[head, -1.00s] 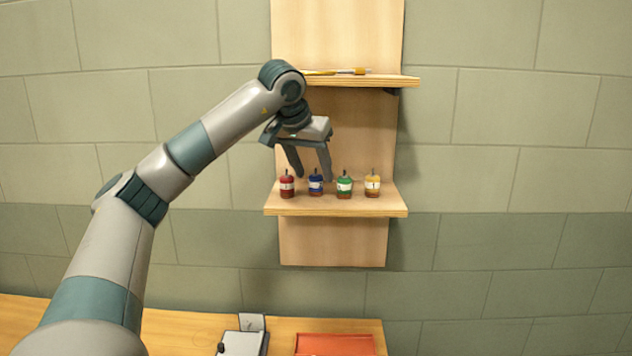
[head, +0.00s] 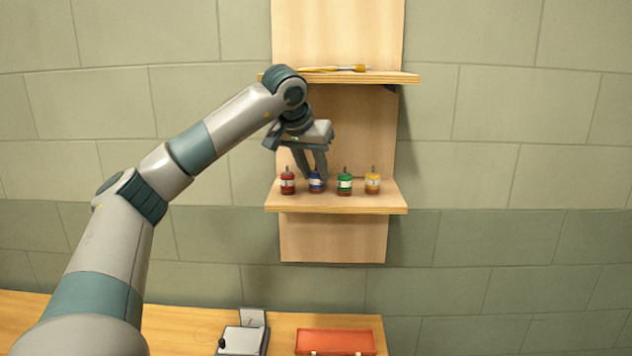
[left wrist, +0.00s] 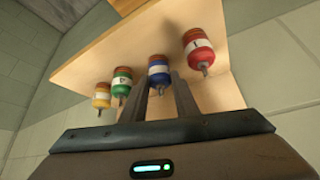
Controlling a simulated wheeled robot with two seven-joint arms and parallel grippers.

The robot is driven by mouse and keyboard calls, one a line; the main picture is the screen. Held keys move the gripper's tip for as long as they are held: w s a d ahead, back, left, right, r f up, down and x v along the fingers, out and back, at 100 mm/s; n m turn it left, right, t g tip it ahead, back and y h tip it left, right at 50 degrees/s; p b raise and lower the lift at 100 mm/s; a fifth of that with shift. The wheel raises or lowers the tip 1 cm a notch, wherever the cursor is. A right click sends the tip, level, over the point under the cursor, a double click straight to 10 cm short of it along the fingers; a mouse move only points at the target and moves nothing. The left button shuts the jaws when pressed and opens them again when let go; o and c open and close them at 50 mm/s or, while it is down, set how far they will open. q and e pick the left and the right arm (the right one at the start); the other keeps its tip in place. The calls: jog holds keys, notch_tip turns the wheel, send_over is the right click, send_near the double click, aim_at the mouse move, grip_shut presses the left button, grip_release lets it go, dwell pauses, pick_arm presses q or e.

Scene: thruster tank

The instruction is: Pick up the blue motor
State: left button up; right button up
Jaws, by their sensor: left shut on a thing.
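The blue motor (head: 316,185) stands upright on the lower wooden shelf, second from the left in a row of motors. It also shows in the left wrist view (left wrist: 158,72), between the fingers. My left gripper (head: 318,178) reaches down from above and is shut on the blue motor, which still appears to sit on the shelf. The fingers hide part of the motor in the head view. My right gripper is not in view.
A red motor (head: 287,181) stands close on the left, and green (head: 344,183) and yellow (head: 372,182) motors on the right. An upper shelf (head: 390,77) holds a brush-like tool. Below, a table (head: 190,325) bears a grey device (head: 243,338) and a red tray (head: 336,335).

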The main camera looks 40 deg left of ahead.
pick_arm(q)
jog(key=shift+b, duration=0.6)
jog(key=shift+s+d+b, duration=0.15)
jog(key=shift+s+b, duration=0.15)
jog(key=s+d+b, duration=0.2)
jog(key=s, duration=0.6)
jog(key=s+d+b, duration=0.3)
jog(key=s, duration=0.5)
jog(key=shift+s, duration=0.25)
jog(key=shift+d, duration=0.15)
